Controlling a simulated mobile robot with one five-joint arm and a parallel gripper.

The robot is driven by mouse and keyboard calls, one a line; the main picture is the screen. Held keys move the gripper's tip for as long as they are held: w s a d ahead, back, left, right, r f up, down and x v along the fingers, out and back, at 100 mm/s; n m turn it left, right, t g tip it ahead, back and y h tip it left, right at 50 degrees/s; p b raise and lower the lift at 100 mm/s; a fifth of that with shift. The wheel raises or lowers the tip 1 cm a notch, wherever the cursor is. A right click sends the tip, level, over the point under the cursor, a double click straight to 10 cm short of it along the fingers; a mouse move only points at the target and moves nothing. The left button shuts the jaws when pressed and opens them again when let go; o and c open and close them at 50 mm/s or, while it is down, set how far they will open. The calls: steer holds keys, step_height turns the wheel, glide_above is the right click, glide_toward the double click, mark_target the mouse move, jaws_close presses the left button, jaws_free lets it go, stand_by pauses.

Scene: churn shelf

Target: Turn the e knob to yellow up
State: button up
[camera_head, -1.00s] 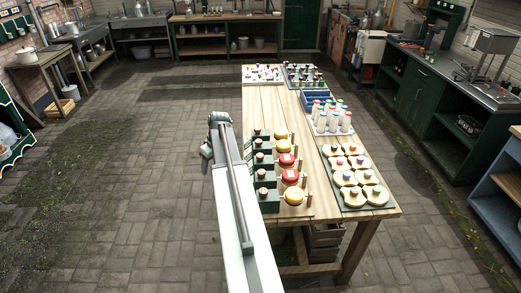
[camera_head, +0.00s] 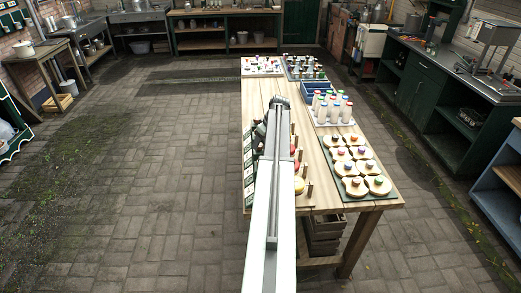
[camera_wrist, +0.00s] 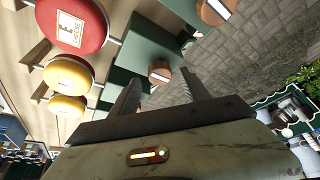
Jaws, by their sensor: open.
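In the wrist view a red disc (camera_wrist: 72,24) reads "E CHEESE", with a yellow disc (camera_wrist: 68,73) and another yellow disc (camera_wrist: 66,106) below it. A round wooden knob (camera_wrist: 160,72) with a pale line on top sits on a dark green block, and a second wooden knob (camera_wrist: 213,12) is higher up. Which knob belongs to the E disc I cannot tell. My gripper (camera_wrist: 161,78) is open and empty, its fingertips either side of the first knob in the picture; contact is not visible. In the head view my arm hides most of the knob row.
The wooden table (camera_head: 262,92) holds white bottles (camera_head: 334,110) on a tray and a green board (camera_head: 371,190) of pale round pieces with coloured tops, right of my arm. A blue crate (camera_head: 314,92) is farther back. Brick floor is clear on the left.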

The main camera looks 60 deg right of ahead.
steer(key=shift+x, duration=0.8)
steer(key=shift+r, duration=0.1)
